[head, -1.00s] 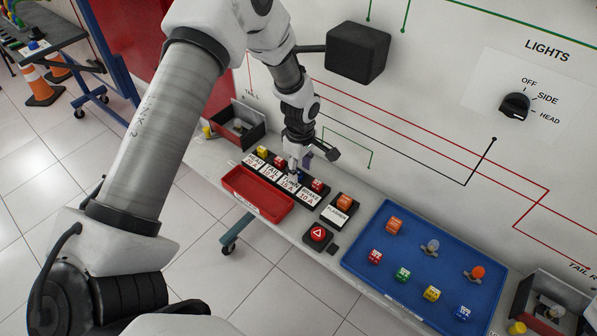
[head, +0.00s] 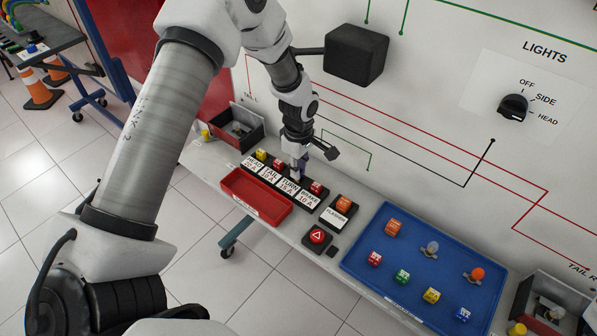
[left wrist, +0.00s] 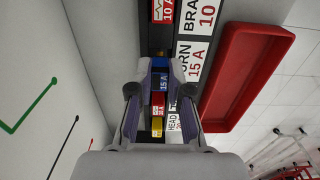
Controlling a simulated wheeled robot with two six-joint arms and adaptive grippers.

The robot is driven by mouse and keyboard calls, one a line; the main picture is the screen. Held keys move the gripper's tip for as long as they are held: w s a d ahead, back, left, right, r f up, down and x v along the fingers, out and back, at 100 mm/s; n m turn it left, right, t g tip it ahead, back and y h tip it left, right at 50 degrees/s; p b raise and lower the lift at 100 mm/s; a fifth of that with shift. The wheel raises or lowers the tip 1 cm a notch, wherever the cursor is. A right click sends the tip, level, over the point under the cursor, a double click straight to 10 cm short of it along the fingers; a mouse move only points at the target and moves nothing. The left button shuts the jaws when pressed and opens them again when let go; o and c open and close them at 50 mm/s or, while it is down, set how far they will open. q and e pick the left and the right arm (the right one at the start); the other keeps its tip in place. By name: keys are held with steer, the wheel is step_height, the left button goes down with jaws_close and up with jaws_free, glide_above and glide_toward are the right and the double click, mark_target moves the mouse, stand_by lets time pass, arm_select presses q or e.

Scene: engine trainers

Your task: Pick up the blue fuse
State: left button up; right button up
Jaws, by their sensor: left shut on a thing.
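My left gripper (head: 296,171) is over the fuse row beside the TURN 15 A label. In the left wrist view, its fingers (left wrist: 160,74) are shut on the blue fuse (left wrist: 159,82), marked 15 A, one finger on each side. The fuse is in line with the others in the black fuse holder (head: 322,202); I cannot tell whether it has lifted. In the head view the gripper hides it. Another blue fuse (head: 463,314) stands in the blue tray (head: 385,222). My right gripper is not in view.
Yellow (head: 261,155) and red (head: 278,163) fuses stand left of the gripper, another red fuse (head: 316,187) right. An empty red tray (head: 254,200) lies in front. An orange flasher relay (head: 343,202) and hazard button (head: 318,236) are to the right. The wall panel rises close behind.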

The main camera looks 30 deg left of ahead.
arm_select(q)
steer(key=shift+s+d+r, duration=0.15)
steer(key=shift+d+r, duration=0.05)
steer(key=shift+r, duration=0.3)
steer(key=shift+s+d+r, duration=0.1)
steer(key=shift+d+r, duration=0.05)
steer(key=shift+r, duration=0.3)
steer(key=s+d+r+b, duration=0.1)
steer(key=s+d, duration=0.3)
steer(key=d, duration=0.2)
steer(key=s+d+r+b, duration=0.1)
steer(key=s+d+b, duration=0.1)
steer(key=s+d, duration=0.35)
step_height(320, 180, up, 6)
steer(key=w+d+p, duration=0.1)
steer(key=p, duration=0.5)
steer(key=shift+w+d+f+p, duration=0.2)
steer(key=shift+w+d+p, duration=0.05)
steer(key=shift+w+p, duration=0.1)
